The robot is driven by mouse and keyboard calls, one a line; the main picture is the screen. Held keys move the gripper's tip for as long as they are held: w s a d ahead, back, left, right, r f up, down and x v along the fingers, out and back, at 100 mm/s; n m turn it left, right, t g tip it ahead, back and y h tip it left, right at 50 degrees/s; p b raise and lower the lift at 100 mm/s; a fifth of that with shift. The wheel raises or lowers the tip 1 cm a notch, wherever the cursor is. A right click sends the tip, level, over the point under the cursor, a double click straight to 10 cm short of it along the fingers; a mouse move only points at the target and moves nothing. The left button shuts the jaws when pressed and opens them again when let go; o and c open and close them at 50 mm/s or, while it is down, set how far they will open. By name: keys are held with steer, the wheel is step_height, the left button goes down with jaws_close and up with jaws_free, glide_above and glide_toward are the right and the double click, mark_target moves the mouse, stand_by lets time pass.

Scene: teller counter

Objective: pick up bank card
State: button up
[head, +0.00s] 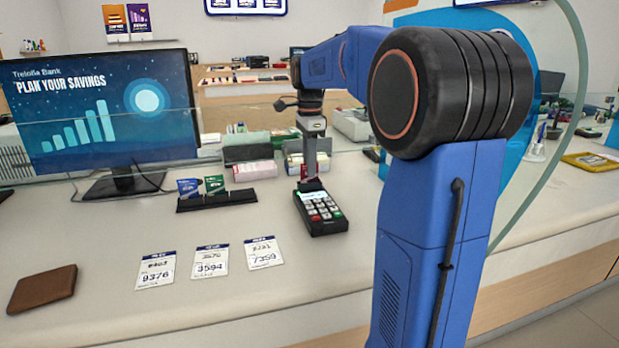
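A blue card (188,187) and a green card (214,184) stand in a black holder (220,203) on the counter. A small red piece (304,172) shows beside my gripper's lower end, just above the back of the card terminal (320,213); I cannot tell if it is a card, or if it is in the terminal or in the gripper. My gripper (311,178) points down at the back edge of the terminal, right of the card holder. Its fingers are small and partly hidden, so their opening is unclear.
A monitor (100,105) stands at the left behind a glass screen. Three numbered slips (209,262) and a brown wallet (42,289) lie toward the counter's front. Banknote bundles (248,152) lie behind the holder. The front middle of the counter (290,290) is clear.

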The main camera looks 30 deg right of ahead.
jaws_close()
step_height(320, 180, up, 10)
stand_by(0.6)
steer(key=shift+r, duration=0.15)
steer(key=shift+r, duration=2.1)
